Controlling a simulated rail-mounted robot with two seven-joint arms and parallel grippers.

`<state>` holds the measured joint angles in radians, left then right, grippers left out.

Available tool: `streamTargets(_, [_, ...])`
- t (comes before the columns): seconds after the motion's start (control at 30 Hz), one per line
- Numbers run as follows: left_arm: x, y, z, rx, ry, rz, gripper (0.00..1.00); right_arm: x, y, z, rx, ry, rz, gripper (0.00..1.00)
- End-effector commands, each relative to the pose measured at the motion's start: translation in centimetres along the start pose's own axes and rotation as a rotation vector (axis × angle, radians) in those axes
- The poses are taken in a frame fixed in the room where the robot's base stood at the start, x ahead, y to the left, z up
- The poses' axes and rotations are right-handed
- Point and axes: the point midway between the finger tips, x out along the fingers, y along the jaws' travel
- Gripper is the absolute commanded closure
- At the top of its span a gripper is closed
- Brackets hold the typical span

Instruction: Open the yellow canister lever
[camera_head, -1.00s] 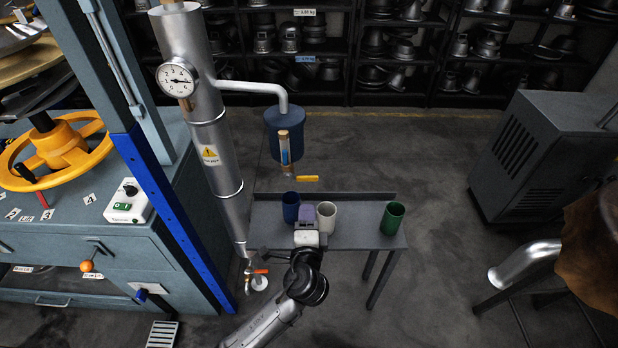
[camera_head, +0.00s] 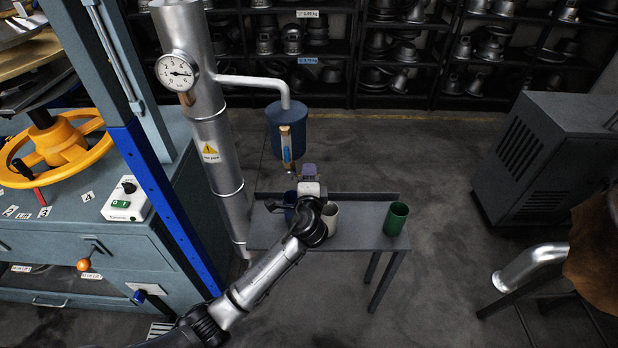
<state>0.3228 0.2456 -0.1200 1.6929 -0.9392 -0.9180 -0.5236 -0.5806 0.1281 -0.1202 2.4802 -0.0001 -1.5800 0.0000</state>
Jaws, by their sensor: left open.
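The blue canister (camera_head: 288,126) hangs from a silver pipe, with a gauge tube (camera_head: 286,147) on its front. Its yellow lever is hidden behind my left gripper in this view. My left gripper (camera_head: 308,170) is open, just below the canister and to the right of the tube's lower end. I cannot tell whether it touches the lever. My right gripper is not in view.
A grey bench (camera_head: 354,228) below holds a blue cup (camera_head: 291,203), a white cup (camera_head: 329,216) and a green cup (camera_head: 396,218). A silver column with a dial gauge (camera_head: 176,73) stands left of the canister.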

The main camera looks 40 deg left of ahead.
Motion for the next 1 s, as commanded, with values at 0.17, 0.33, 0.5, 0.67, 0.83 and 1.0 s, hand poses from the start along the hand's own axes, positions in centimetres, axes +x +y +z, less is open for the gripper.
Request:
streamTargets(0.17, [0.36, 0.0, 0.03, 0.0, 0.0, 0.0, 0.55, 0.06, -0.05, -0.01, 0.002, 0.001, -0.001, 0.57])
streamTargets(0.33, [0.36, 0.0, 0.03, 0.0, 0.0, 0.001, 0.55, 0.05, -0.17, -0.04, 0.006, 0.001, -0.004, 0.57])
streamTargets(0.5, [0.34, 0.01, 0.02, 0.0, 0.0, 0.001, 0.68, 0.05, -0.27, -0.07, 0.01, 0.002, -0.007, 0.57])
streamTargets(0.67, [0.33, 0.01, 0.02, 0.0, 0.0, 0.001, 0.83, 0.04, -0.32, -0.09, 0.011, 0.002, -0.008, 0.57])
streamTargets(0.83, [0.32, 0.01, 0.01, 0.0, 0.0, 0.001, 0.99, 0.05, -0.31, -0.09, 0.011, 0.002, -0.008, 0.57])
streamTargets(1.0, [0.32, 0.02, 0.01, 0.0, 0.0, 0.001, 1.0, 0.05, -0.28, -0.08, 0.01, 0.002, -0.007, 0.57])
